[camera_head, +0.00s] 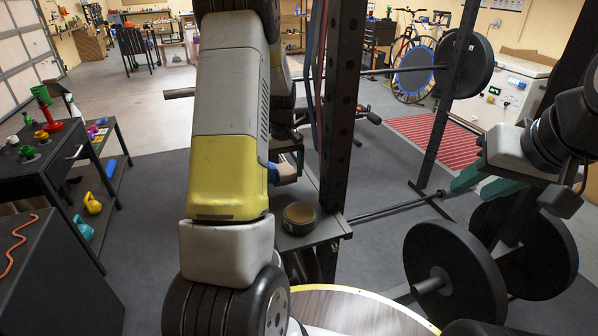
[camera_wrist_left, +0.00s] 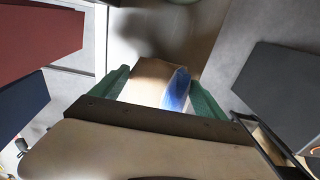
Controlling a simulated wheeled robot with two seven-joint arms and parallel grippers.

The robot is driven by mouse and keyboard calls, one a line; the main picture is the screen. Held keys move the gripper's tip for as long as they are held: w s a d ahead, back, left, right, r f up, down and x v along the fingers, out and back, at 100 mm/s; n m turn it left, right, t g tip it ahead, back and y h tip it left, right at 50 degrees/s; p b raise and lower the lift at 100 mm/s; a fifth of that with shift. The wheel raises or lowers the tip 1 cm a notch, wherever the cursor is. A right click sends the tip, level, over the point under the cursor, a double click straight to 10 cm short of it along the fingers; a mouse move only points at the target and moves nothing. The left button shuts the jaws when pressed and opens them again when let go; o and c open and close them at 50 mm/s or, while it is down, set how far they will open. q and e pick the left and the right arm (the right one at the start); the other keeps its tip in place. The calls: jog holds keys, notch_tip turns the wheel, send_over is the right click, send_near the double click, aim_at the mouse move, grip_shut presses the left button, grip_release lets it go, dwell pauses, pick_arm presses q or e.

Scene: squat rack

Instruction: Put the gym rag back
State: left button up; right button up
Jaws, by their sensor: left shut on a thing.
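The gym rag (camera_wrist_left: 176,88) appears as a blue and tan piece between the two green fingers of my left gripper (camera_wrist_left: 160,92), which is shut on it. That arm hides most of the left gripper and part of the rag. The rag is above a grey shelf (camera_head: 325,232) beside the rack post; contact with the shelf cannot be told. My right gripper (camera_head: 512,190), with teal fingers apart, is open and empty at the right.
A round dark container (camera_head: 299,217) sits on the shelf. A black rack post (camera_head: 339,100) rises beside it. Black weight plates (camera_head: 455,275) and a bar stand at the lower right. A dark cart (camera_head: 62,160) with coloured weights is at the left. Grey floor between is clear.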

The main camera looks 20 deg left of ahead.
aim_at(284, 177)
pick_arm(q)
jog(key=shift+f, duration=2.05)
jog(key=shift+f, duration=0.1)
jog(key=o, duration=1.1)
jog(key=shift+c, duration=0.2)
notch_tip(284, 177, up, 12)
jog(key=s+d+r+m+t+h, duration=0.1)
jog(key=s+d+r+m, duration=0.1)
jog(key=s+d+r, duration=0.3)
jog(key=s+d+r+m+t, duration=0.1)
jog(key=s+d+r+t, duration=0.1)
jog(key=s+r, duration=0.5)
jog(key=s+d+r+m+t, duration=0.1)
jog(key=s+d+r+m, duration=0.1)
jog(key=s, duration=0.5)
jog(key=s+d+r+m+t+h, duration=0.1)
jog(key=s+d+m+t, duration=0.1)
jog(key=s, duration=0.5)
jog(key=d+m, duration=0.1)
jog(key=d, duration=0.1)
jog(key=shift+d+r, duration=0.3)
jog(key=shift+r, duration=0.05)
